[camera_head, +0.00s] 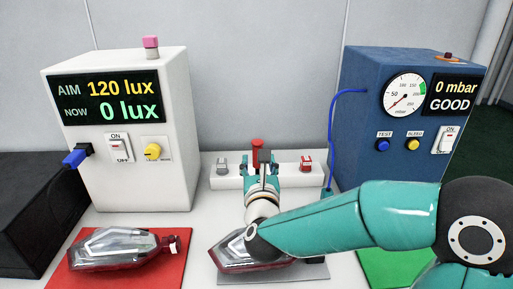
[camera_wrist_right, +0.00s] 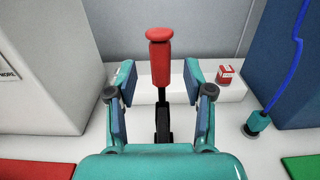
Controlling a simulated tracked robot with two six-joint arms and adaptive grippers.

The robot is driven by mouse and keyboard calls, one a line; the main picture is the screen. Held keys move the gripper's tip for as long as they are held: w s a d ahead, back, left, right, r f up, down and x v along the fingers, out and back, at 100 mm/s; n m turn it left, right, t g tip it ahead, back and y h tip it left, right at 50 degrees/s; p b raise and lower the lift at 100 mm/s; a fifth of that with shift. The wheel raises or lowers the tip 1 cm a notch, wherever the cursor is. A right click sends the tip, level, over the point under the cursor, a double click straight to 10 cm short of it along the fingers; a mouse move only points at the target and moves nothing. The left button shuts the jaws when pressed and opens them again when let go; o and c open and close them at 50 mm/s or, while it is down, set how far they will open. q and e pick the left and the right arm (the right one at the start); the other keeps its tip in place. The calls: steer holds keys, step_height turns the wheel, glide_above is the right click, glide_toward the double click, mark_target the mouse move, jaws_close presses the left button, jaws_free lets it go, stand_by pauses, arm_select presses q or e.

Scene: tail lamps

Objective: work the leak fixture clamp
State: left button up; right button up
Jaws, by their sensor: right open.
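The leak fixture clamp shows a red upright handle (camera_wrist_right: 160,57) on a dark lever (camera_wrist_right: 162,120), at the white fixture block (camera_wrist_right: 234,89). In the head view the red handle (camera_head: 257,145) rises just behind my right gripper (camera_head: 262,163). My right gripper (camera_wrist_right: 160,82) is open, with one finger on each side of the lever and a gap on both sides. A tail lamp (camera_head: 237,252) lies on a grey mat in front of the fixture, partly hidden by my right arm. My left gripper is not in view.
The blue leak tester (camera_head: 362,140) reads 0 mbar, GOOD. Its blue hose (camera_head: 332,130) hangs close to the fixture's right end. The white light tester (camera_head: 150,190) stands left. Another tail lamp (camera_head: 115,245) lies on a red mat (camera_head: 172,275). A green mat (camera_head: 385,268) is at right.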

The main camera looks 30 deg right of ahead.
steer(key=p+x, duration=0.1)
steer(key=x, duration=0.5)
steer(key=shift+c, duration=0.2)
jaws_close()
